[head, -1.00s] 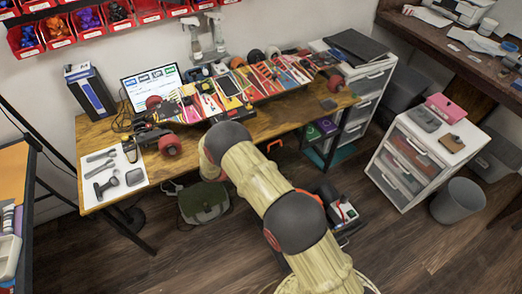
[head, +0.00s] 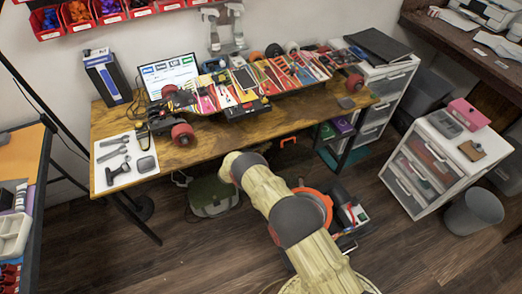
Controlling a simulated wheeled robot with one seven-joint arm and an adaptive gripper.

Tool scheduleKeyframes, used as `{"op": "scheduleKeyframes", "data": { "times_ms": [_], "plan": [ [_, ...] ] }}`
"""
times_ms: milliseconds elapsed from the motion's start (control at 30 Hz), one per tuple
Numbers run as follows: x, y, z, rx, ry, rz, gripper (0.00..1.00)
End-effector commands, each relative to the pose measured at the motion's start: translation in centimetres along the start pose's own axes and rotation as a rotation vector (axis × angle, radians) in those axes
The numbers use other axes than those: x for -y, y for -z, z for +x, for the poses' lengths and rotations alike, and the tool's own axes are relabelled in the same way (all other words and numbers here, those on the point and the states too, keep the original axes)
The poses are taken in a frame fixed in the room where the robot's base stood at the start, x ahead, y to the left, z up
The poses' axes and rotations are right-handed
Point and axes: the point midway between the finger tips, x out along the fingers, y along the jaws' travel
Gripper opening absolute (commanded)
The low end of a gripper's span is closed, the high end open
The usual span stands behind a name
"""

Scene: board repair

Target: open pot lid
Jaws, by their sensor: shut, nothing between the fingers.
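No pot or lid can be made out for certain. A round orange object (head: 318,203) shows low in the middle of the head view, partly hidden behind my pale, dark-jointed arm. I cannot tell whether it is a pot, its lid or something else. My arm rises from the bottom and bends toward the front of the workbench. My gripper is not in view; the arm hides its far end.
A wooden workbench (head: 195,150) holds a skateboard-like board (head: 262,88) with red wheels, tools and a laptop. A green bag (head: 212,197) lies under it. White drawers (head: 425,175) and a grey bin (head: 473,212) stand right. An orange-topped table (head: 22,150) is left. Wooden floor lies between.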

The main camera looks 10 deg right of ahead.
Motion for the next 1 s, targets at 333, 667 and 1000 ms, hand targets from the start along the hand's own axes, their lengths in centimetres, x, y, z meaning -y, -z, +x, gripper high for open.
{"op": "scheduleKeyframes", "data": {
  "times_ms": [333, 667, 1000],
  "plan": [
    [-0.1, -1.9, 3.0, 0.000, 0.001, -0.004, 0.00],
    [0.0, -3.8, 2.3, 0.000, 0.001, -0.003, 0.00],
    [0.0, -3.9, 2.3, 0.000, 0.001, -0.002, 0.00]
  ]
}}
